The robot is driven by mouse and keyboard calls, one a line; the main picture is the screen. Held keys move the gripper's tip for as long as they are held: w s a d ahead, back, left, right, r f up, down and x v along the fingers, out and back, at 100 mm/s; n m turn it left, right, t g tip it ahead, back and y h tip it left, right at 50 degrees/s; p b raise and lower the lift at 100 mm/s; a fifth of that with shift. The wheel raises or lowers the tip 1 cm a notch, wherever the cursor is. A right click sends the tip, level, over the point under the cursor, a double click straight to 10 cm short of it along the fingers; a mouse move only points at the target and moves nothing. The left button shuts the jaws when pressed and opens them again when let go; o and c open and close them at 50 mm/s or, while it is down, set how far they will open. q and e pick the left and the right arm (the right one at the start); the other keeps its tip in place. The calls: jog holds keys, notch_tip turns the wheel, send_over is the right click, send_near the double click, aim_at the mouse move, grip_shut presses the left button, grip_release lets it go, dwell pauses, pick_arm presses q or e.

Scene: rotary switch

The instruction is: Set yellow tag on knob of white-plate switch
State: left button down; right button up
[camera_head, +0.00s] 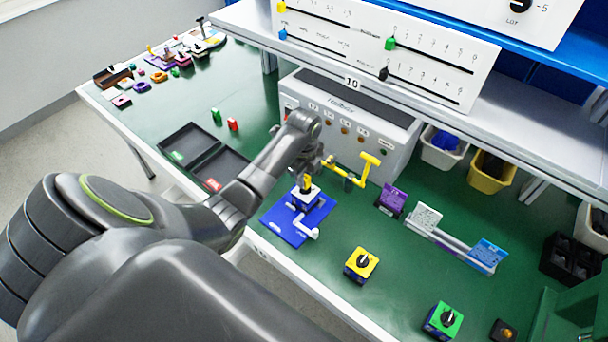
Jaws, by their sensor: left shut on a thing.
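The white-plate switch (299,204) stands on a blue mat (272,222) near the front edge of the green table. A small yellow tag (307,181) shows upright at its knob, just below my left gripper (312,173). My left gripper points down over the switch and is shut on the yellow tag. From this angle I cannot tell whether the tag touches the knob or is just above it. The arm's wrist hides part of the gripper. My right gripper is not in view.
A yellow-plate switch (362,261) and a green-plate switch (444,318) stand to the right. A yellow crank (361,167) juts from the grey box (400,148) close to my gripper. Black trays (188,144) lie left. Open table separates the switches.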

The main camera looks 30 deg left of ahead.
pick_arm(q)
jog(key=shift+f+b, duration=0.6)
jog(key=shift+f, duration=0.5)
jog(key=c, duration=1.2)
grip_release()
notch_tip(320, 180, up, 9)
jog(key=shift+w+b, duration=0.1)
jog(key=shift+b, duration=0.6)
notch_tip(320, 180, up, 8)
jog(key=p, duration=0.8)
jog(key=shift+r+p, duration=0.2)
jog(key=shift+p, duration=0.15)
